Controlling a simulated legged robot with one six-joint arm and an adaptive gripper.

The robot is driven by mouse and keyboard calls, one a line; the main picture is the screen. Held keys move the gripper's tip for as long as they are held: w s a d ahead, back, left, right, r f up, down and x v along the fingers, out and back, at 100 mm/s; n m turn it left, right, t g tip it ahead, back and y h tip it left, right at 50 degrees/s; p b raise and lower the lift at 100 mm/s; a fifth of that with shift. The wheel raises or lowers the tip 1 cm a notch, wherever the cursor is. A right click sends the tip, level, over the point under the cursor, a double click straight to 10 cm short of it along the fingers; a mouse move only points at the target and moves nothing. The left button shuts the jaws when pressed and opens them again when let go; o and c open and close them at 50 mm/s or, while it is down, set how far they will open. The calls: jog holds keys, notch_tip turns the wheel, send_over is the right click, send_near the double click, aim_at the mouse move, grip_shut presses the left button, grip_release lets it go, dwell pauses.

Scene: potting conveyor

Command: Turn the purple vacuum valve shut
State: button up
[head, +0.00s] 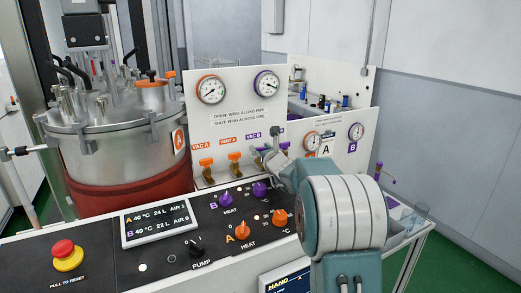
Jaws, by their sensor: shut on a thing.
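My gripper (265,153) is at the white upright panel (232,100), just below the purple VAC B label (253,134). It is shut on the purple vacuum valve there. The valve's wing is hidden behind the fingers and wrist, so I cannot tell its angle. The panel text says a wing along the pipe is open and across the pipe is shut. To the left, the orange VAC A valve (206,163) and orange VENT A valve (235,157) show clear of my gripper.
An orange-rimmed gauge (210,89) and a purple-rimmed gauge (266,84) sit above the valves. Purple and orange heat knobs (280,217) stand below on the black console. A red stop button (65,250) is front left. A steel vessel (115,140) stands behind left.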

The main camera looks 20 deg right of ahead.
jog(key=shift+r, duration=0.1)
jog(key=o, duration=1.1)
jog(key=shift+o, duration=0.2)
jog(key=shift+s, duration=0.1)
jog(key=s, duration=1.1)
jog(key=shift+s+a, duration=0.15)
jog(key=shift+s, duration=0.25)
jog(key=shift+w+a, duration=0.1)
